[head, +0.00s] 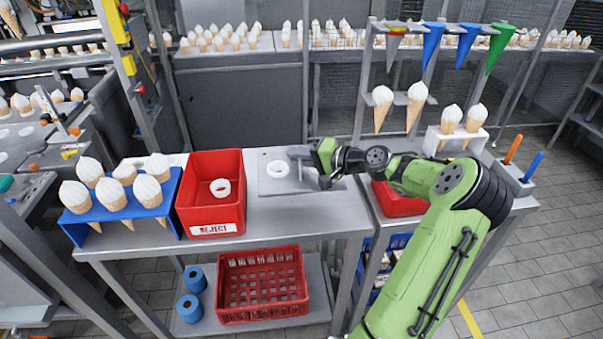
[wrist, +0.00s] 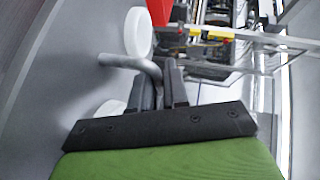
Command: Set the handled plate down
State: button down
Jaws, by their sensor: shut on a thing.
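The handled plate (head: 270,187) is a flat grey plate over the metal table, just right of the red reject bin. It lies level or nearly so; I cannot tell whether it touches the table. A white ring (head: 278,168) is on its left part. My gripper (head: 304,162) is at the plate's right part, shut on its handle. In the wrist view, the bent grey handle (wrist: 125,62) runs between the dark fingers of my gripper (wrist: 168,75). White round pieces (wrist: 138,32) show beside it there. My gripper hides part of the plate.
The red reject bin (head: 210,222) stands close on the left with a white ring (head: 220,187) in it. A blue rack (head: 155,212) of cones is farther left. A second red bin (head: 395,203) is right, partly behind my arm. Bare table (head: 290,215) lies in front of the plate.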

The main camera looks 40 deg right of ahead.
notch_tip(320, 180, down, 10)
jog(key=b, duration=0.3)
jog(key=shift+f, duration=0.1)
jog(key=c, duration=1.5)
grip_release()
jog(key=shift+f, duration=0.1)
jog(key=o, duration=0.4)
